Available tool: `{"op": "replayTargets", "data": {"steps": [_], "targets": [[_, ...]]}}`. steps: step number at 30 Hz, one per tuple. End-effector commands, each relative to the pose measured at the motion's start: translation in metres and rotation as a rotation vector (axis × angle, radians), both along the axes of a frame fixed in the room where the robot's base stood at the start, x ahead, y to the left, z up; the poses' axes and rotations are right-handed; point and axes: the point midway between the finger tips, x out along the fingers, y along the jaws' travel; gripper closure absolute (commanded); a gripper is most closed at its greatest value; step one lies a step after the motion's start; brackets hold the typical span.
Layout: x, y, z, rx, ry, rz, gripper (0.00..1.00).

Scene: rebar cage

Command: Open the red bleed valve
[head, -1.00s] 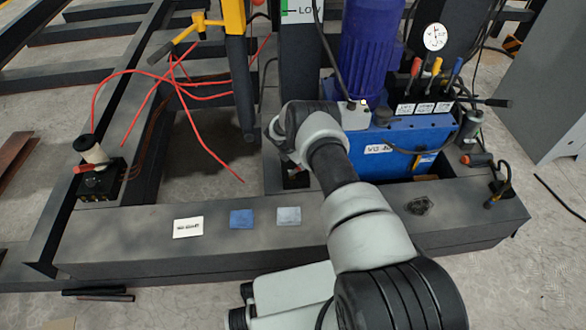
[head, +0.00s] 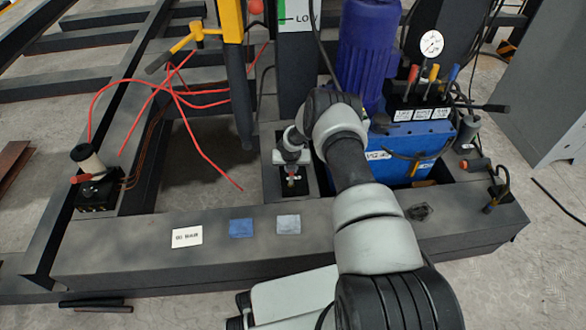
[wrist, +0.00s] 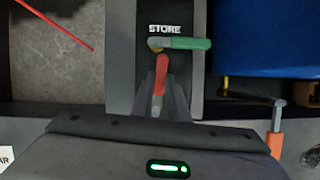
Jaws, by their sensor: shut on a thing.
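The red valve handle (wrist: 161,75) stands between the fingers of my gripper (wrist: 160,103) in the wrist view. The gripper is shut on it. The handle's far end points toward a small brass fitting below the word STORE, and its lower part is hidden between the fingers.
A green lever (wrist: 186,43) lies sideways just beyond the red handle. An orange-red handle (wrist: 275,140) hangs to the right. The blue tank (head: 405,148) stands close on the right of my gripper. Loose red hoses (head: 190,93) lie at left.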

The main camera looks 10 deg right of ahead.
Motion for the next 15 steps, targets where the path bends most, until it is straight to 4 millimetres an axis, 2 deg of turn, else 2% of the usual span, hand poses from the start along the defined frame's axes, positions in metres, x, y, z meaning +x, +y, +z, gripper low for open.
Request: {"op": "replayTargets", "data": {"steps": [6,15], "targets": [[0.0005,0.004,0.0,0.003,0.0,0.088,1.0],[0.0007,0.0057,0.0,0.001,0.001,0.131,1.0]]}}
